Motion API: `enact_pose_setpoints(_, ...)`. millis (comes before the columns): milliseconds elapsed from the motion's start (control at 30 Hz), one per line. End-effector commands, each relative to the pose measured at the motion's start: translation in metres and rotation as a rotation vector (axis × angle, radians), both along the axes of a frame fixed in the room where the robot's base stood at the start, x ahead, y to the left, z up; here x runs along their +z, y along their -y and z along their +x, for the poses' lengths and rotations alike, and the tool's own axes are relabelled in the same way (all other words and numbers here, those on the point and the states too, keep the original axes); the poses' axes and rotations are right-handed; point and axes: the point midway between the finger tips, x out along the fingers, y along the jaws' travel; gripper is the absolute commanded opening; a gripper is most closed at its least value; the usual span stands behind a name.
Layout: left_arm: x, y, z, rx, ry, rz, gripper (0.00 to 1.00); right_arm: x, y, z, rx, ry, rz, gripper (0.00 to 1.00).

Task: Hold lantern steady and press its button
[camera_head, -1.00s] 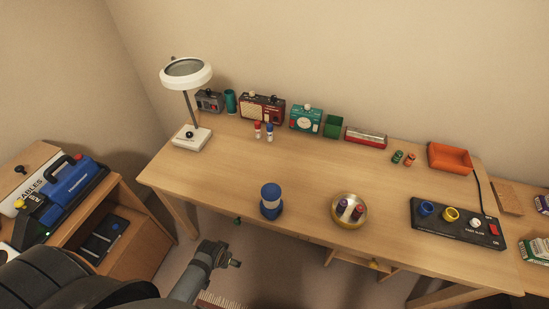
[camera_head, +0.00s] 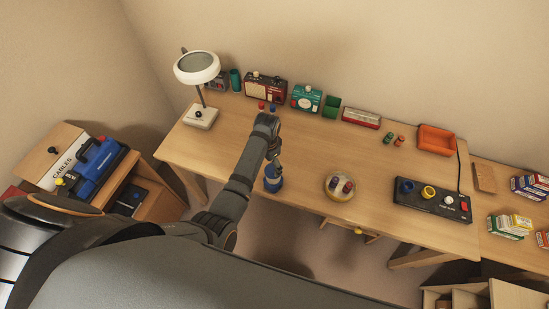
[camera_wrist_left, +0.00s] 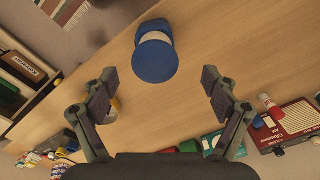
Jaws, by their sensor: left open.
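The lantern (camera_head: 273,183) is a small blue cylinder with a pale middle band, standing near the front edge of the desk. In the left wrist view the lantern (camera_wrist_left: 156,60) shows as blue ends around a white band, ahead of the fingers. My left gripper (camera_head: 273,152) is above the lantern in the head view, and my arm hides part of its surroundings. In the wrist view my left gripper (camera_wrist_left: 158,92) is open, its fingers wide apart with nothing between them. I cannot make out the lantern's button. My right gripper is not in view.
A round dish (camera_head: 331,194) holding small cylinders stands right of the lantern. A black switch panel (camera_head: 432,207) lies farther right. A white lamp (camera_head: 200,118), radios and small boxes line the back. The desk between dish and back row is clear.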

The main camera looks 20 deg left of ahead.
Motion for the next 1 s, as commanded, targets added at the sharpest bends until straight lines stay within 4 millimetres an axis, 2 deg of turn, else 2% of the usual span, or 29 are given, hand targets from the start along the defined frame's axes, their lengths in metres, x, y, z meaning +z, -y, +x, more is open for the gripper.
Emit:
enact_pose_setpoints(100, 0.001, 0.015, 0.013, -0.069, -0.024, -0.005, 0.87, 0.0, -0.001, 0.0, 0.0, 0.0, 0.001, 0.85)
enact_pose_setpoints(333, -0.003, 0.018, 0.015, -0.086, -0.032, -0.004, 0.87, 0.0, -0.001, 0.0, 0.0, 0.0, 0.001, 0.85)
enact_pose_setpoints(500, -0.031, 0.017, 0.014, -0.084, -0.033, -0.003, 0.87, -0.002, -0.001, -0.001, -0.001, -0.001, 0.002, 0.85)
enact_pose_setpoints(600, -0.058, 0.017, 0.015, -0.083, -0.031, -0.003, 0.87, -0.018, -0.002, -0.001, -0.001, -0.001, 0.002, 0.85)
enact_pose_setpoints(700, -0.081, 0.017, 0.015, -0.082, -0.028, -0.004, 0.87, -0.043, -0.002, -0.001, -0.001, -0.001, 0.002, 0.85)
enact_pose_setpoints(833, -0.097, 0.017, 0.015, -0.082, -0.028, -0.004, 0.87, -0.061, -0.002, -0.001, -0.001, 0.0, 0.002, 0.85)
enact_pose_setpoints(1000, -0.105, 0.017, 0.015, -0.082, -0.028, -0.004, 0.87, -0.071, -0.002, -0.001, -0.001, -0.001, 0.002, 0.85)
